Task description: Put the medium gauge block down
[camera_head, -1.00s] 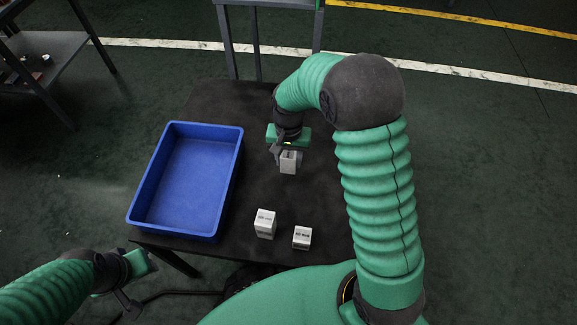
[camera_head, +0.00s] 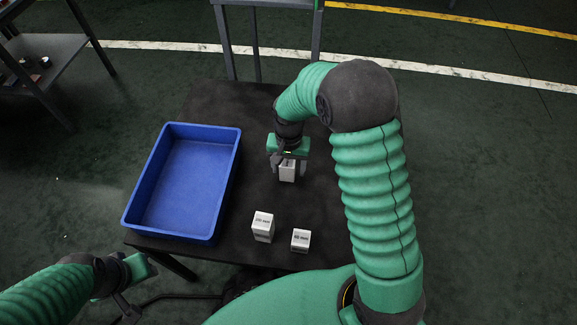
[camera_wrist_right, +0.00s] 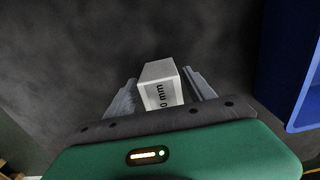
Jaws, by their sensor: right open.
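A white gauge block (camera_head: 287,172) stands upright on the dark table, between the fingers of my right gripper (camera_head: 288,167). In the right wrist view the block (camera_wrist_right: 161,84) shows part of a label ending in "0 mm". The right gripper (camera_wrist_right: 161,97) is open there, with a gap beside the block on each side. Two other white blocks stand nearer me: a taller one (camera_head: 263,227) and a smaller one (camera_head: 300,240). Their labels are too small to read surely. My left gripper (camera_head: 130,300) is at the lower left, away from the blocks; its fingers are unclear.
A blue bin (camera_head: 147,186), empty, sits on the left part of the dark table (camera_head: 222,262). It also shows at the right of the wrist view (camera_wrist_right: 300,126). The table between bin and right gripper is clear. A grey shelf stands at the far left.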

